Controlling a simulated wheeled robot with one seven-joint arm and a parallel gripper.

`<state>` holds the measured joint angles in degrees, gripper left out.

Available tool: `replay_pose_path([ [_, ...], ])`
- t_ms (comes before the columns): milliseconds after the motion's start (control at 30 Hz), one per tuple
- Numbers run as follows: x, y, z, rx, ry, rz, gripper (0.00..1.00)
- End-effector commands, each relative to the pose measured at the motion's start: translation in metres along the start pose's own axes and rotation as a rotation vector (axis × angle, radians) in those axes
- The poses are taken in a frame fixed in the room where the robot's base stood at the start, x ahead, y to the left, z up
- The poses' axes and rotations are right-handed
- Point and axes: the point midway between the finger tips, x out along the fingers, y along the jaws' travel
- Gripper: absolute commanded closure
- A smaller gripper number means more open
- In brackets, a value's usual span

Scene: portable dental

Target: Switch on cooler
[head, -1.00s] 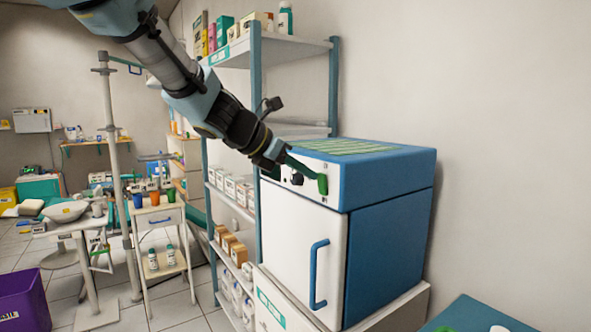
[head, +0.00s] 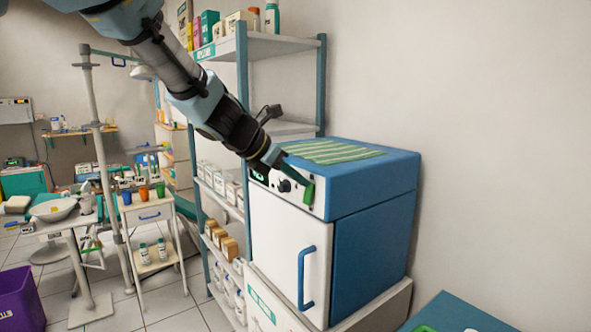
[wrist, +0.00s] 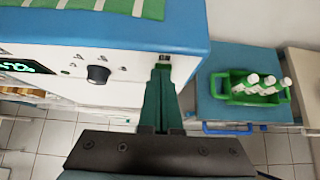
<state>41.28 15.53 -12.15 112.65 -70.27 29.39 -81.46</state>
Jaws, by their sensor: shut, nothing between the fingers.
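The cooler (head: 375,220) is a blue and white box with a blue door handle (head: 306,278), standing on a white base in the head view. Its front panel has a dark knob (wrist: 98,74), a lit green display (wrist: 28,67) and a small dark switch (wrist: 164,59) at the panel's right end in the wrist view. My gripper (head: 308,190) is shut and empty, its green fingertips at the panel's right end. In the wrist view the fingertips (wrist: 161,72) are right at the switch and partly cover it. I cannot tell whether they touch it.
A shelf rack (head: 242,120) with boxes and bottles stands left of the cooler. A blue-topped surface (wrist: 215,105) to its right carries a green tray (wrist: 240,97) with white bottles. A small white cart (head: 152,213) and a purple bin (head: 18,297) are farther left.

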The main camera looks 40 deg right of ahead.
Motion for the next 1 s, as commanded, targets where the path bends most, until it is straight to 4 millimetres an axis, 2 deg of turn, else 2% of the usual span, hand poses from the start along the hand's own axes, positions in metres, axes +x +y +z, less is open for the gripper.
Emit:
replay_pose_path([
  [167,0.0,0.0,-0.001,0.0,-0.001,0.001,1.0],
  [533,-0.01,0.001,0.011,0.0,-0.001,0.001,1.0],
  [1000,-0.011,0.003,0.012,0.0,-0.001,0.001,1.0],
])
